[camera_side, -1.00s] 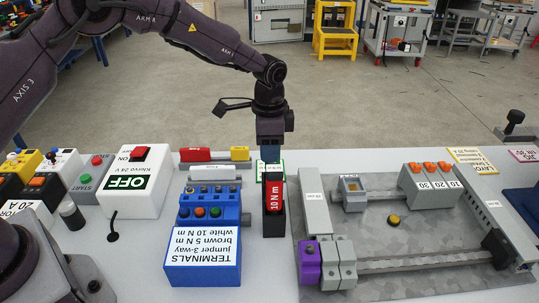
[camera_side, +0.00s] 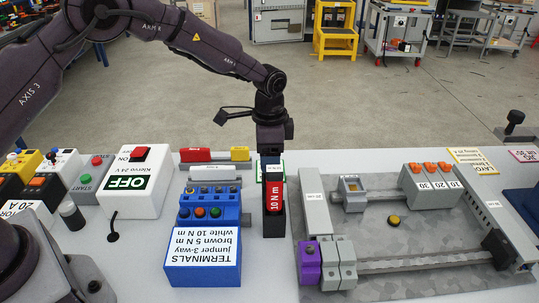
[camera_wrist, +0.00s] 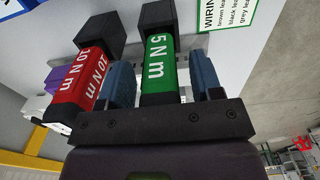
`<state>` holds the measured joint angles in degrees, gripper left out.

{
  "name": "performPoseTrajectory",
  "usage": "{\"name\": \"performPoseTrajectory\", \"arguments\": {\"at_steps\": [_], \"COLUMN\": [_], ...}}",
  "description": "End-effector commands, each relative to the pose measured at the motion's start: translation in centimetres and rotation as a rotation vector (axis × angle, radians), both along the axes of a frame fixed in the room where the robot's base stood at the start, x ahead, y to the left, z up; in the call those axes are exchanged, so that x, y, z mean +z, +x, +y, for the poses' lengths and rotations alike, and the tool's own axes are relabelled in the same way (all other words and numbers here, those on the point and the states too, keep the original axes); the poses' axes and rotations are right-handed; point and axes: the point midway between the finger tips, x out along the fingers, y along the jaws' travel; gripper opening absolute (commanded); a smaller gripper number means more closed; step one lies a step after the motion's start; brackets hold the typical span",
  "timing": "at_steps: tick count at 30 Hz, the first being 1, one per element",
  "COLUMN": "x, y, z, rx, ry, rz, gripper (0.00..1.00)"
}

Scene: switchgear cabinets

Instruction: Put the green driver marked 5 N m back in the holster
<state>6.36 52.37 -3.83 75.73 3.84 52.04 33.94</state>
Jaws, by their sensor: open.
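The green driver marked 5 N m (camera_wrist: 158,68) shows in the wrist view between my two blue fingers. My gripper (camera_wrist: 160,85) is open around it, with a gap showing on the left. The driver's far end meets a black block (camera_wrist: 158,14), which looks like its holster; I cannot tell how deep it sits. In the side view my gripper (camera_side: 270,158) points down just behind the red driver, and the green driver is hidden there.
The red driver marked 10 N m (camera_side: 275,194) stands in a black holster (camera_side: 274,223) close beside my gripper. The blue terminals box (camera_side: 203,262) is to the left, and a grey metal plate with rails (camera_side: 400,262) is to the right.

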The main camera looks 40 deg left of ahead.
Motion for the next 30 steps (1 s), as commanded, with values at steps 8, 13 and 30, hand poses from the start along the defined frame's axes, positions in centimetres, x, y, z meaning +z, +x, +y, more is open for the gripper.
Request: {"name": "performPoseTrajectory", "arguments": {"at_steps": [8,13,30], "x": [5.4,8.9,13.2], "y": [0.1,0.1,-0.6], "z": [0.0,0.0,0.3], "rx": [0.000,-0.001,0.021], "ry": [-0.001,-0.001,0.000], "rz": [-0.006,-0.005,-0.018], "gripper": [0.59,0.59,0.59]}}
